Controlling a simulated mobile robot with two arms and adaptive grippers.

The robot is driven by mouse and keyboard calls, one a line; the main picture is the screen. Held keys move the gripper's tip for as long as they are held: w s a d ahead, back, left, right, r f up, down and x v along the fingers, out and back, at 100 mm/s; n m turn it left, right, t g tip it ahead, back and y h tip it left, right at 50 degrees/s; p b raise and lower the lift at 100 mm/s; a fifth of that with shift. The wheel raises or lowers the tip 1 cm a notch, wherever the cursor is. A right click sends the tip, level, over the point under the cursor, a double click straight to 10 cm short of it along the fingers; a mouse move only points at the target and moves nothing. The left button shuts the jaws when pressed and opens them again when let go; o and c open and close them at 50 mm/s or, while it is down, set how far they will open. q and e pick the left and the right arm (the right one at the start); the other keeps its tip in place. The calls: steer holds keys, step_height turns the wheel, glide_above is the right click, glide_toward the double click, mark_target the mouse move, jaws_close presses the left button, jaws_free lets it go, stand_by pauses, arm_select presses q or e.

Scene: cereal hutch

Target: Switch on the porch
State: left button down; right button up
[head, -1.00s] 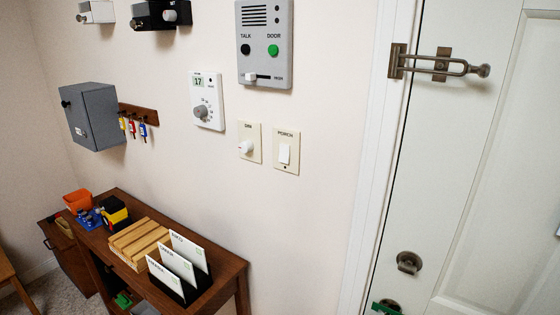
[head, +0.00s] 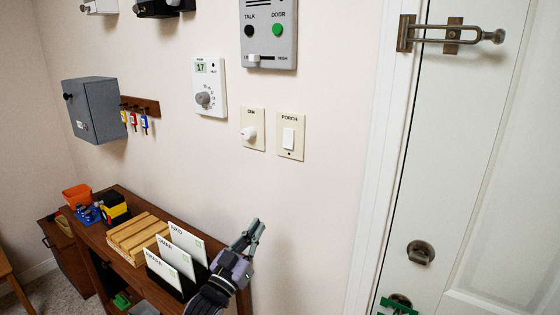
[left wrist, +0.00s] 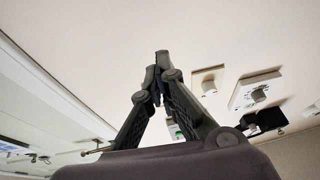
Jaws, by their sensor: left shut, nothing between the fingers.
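The porch switch (head: 290,136) is a cream wall plate labelled PORCH with a white rocker, in the head view right of the dimmer plate. I cannot tell which way the rocker is set. My left gripper (head: 256,226) is shut and empty, below the switch plates near the shelf's right end, apart from the switch. In the left wrist view the closed fingers (left wrist: 160,62) point up the picture over the wall, and I cannot make out the porch switch there; the fingers may hide it. My right gripper is not in view.
The dimmer (head: 252,130) with its round knob sits just left of the switch. A thermostat (head: 209,88) and grey intercom (head: 268,38) hang above. The wooden shelf (head: 130,191) carries a card holder with white cards (head: 180,248). A white door (head: 450,150) stands right.

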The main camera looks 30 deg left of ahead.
arm_select(q)
steer(key=s+d+r+m+t+h, duration=0.1)
steer(key=s+r+t+h, duration=0.1)
steer(key=r, duration=1.1)
steer(key=shift+s+d+r+t+b, duration=0.35)
steer(key=shift+s+t, duration=0.45)
steer(key=shift+s, duration=0.4)
steer(key=p, duration=0.4)
glide_toward(290, 135)
step_height(290, 135, up, 4)
steer(key=w, duration=0.1)
steer(key=w+f, duration=0.1)
steer(key=w, duration=0.1)
steer(key=shift+w+p, duration=0.3)
steer(key=shift+p, duration=0.1)
